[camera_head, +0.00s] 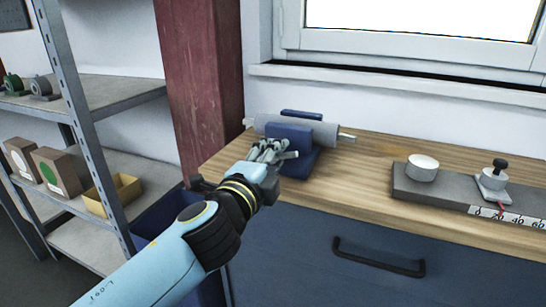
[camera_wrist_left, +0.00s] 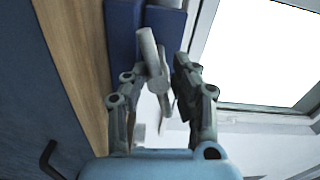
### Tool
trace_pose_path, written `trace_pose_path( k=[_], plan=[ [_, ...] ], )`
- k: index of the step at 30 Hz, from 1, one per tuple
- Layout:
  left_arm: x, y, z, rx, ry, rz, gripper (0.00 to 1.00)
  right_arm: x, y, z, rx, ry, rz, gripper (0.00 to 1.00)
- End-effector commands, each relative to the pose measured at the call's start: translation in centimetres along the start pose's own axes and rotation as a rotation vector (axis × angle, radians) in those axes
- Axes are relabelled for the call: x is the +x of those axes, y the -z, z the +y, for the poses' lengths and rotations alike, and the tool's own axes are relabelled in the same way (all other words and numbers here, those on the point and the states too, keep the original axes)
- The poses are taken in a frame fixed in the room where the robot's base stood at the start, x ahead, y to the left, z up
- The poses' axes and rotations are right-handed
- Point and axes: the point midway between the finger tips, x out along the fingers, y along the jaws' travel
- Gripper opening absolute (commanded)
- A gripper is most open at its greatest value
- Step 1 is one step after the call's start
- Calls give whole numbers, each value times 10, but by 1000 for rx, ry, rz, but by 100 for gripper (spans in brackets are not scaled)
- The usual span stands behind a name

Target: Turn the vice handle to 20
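The blue vice (camera_head: 298,145) stands on the wooden worktop with a grey cylinder (camera_head: 312,130) lying across it between its blue jaws. My left gripper (camera_head: 274,150) is at the near side of the vice. In the left wrist view, the grey vice handle (camera_wrist_left: 150,48) is a T-shaped bar that stands out between the two fingers of my left gripper (camera_wrist_left: 160,78). The fingers are apart on both sides of the bar; whether they press on it is not clear. A scale (camera_head: 508,215) marked 0, 20, 40, 60 has a red pointer near 20. My right gripper is not in view.
A grey slab (camera_head: 440,188) on the worktop (camera_head: 370,160) carries a white disc (camera_head: 422,167) and a white base with a black knob (camera_head: 497,168). A window sill runs behind. A metal shelf (camera_head: 105,90) and a red post (camera_head: 200,80) stand at the left.

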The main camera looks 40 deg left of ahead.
Motion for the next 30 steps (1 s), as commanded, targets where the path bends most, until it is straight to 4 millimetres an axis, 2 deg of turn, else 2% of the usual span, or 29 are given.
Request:
trace_pose_path(
  k=[1,3,4,20,23,30],
  plan=[
    [0,0,0,0,0,0,35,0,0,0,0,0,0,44],
    [0,0,0,0,-1,-1,44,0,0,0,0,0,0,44],
    [0,0,1,0,-1,-1,45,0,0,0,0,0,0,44],
    [0,-1,2,-45,-3,-3,45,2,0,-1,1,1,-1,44],
    [0,-1,3,-154,-3,-3,45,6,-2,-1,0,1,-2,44],
    [0,-1,3,-628,-3,-3,45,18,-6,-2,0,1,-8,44]
  ],
)
